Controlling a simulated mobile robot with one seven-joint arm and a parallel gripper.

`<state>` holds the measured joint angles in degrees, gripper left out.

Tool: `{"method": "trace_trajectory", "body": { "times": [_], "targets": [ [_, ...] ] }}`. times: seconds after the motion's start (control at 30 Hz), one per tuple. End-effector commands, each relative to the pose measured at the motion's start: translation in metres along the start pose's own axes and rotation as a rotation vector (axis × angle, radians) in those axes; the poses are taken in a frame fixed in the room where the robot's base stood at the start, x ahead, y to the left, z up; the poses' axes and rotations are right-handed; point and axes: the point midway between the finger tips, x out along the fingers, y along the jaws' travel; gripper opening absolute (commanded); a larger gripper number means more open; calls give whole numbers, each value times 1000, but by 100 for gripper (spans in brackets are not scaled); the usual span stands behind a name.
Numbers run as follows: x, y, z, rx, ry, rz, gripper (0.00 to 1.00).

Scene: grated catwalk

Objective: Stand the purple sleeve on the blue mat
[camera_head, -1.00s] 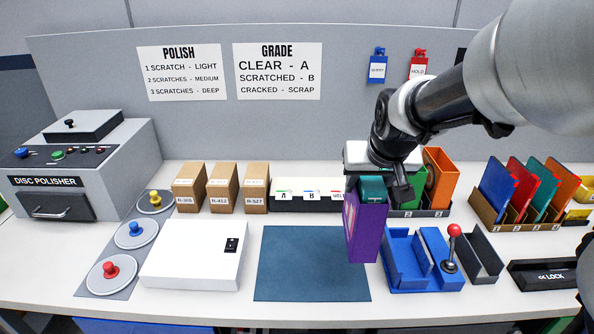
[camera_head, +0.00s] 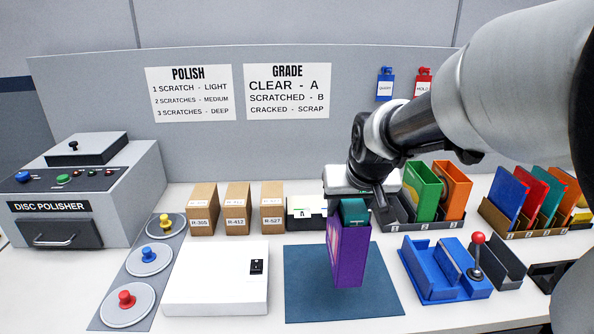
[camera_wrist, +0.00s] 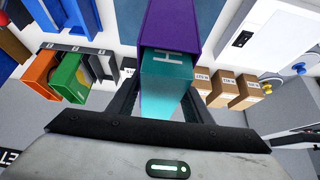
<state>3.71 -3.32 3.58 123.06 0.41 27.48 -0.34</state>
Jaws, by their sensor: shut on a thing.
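The purple sleeve (camera_head: 349,258) hangs upright below my gripper (camera_head: 354,208) in the head view. A teal piece (camera_head: 355,211) shows at its top, between the fingers; the wrist view shows this teal piece (camera_wrist: 168,75) with a pale mark. My gripper (camera_wrist: 160,95) is shut at the sleeve's top end. The blue mat (camera_head: 305,295) lies flat on the bench. The sleeve appears in front of the mat's right half; whether its lower end touches the mat cannot be told. The sleeve (camera_wrist: 170,25) hides part of the mat in the wrist view.
A white box (camera_head: 215,285) stands left of the mat. A blue fixture (camera_head: 440,275) with a red-knobbed lever is close on the right. Brown boxes (camera_head: 237,212) and a rack with a green sleeve (camera_head: 424,190) stand behind. The mat's left and front are clear.

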Motion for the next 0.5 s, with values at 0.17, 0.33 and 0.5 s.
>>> {"method": "trace_trajectory", "body": {
  "times": [0.17, 0.33, 0.5],
  "targets": [
    [29, 0, 19, 0, -2, 0, 13],
    [39, 0, 25, 0, 0, 0, 13],
    [57, 0, 37, 0, -2, 0, 13]
  ]
}}
